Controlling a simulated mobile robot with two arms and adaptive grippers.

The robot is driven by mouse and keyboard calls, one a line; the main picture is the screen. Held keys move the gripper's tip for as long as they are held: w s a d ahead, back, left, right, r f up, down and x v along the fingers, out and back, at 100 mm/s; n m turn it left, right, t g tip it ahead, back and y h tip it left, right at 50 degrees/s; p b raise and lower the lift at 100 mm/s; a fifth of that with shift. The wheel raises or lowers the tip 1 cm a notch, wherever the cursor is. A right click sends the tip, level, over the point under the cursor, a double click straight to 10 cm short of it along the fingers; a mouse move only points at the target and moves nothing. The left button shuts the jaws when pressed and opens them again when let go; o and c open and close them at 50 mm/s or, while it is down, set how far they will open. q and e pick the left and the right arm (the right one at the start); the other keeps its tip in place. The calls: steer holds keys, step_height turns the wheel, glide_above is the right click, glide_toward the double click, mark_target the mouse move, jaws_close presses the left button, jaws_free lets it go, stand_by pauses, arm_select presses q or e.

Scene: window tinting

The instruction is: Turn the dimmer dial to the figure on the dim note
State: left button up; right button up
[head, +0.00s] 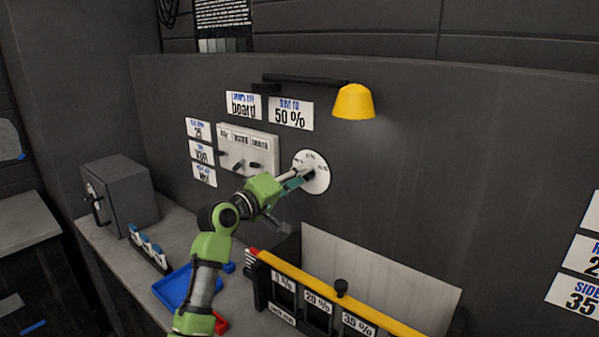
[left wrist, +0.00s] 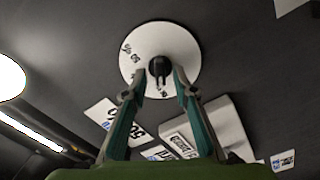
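The dimmer dial (head: 311,172) is a white disc with printed percent figures on the dark wall panel. In the left wrist view the dial (left wrist: 160,35) has a black knob (left wrist: 159,68) at its middle. The dim note (head: 291,114) above the dial reads "DIM TO 50 %". It also shows upside down in the left wrist view (left wrist: 117,112). My left gripper (head: 297,180) is at the dial and covers part of it. In the left wrist view its fingers (left wrist: 160,75) are apart, one on each side of the knob, with small gaps visible. My right gripper is not in view.
A yellow lamp (head: 353,102) on a black arm juts out above the dial. A switch plate (head: 247,150) with small levers is left of the dial. Below are a yellow-topped rack (head: 380,312), a blue tray (head: 178,287) and a grey safe (head: 125,190).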

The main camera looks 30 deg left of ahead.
arm_select(q)
steer(key=shift+w+f, duration=0.1)
steer(key=shift+w, duration=0.25)
jaws_close()
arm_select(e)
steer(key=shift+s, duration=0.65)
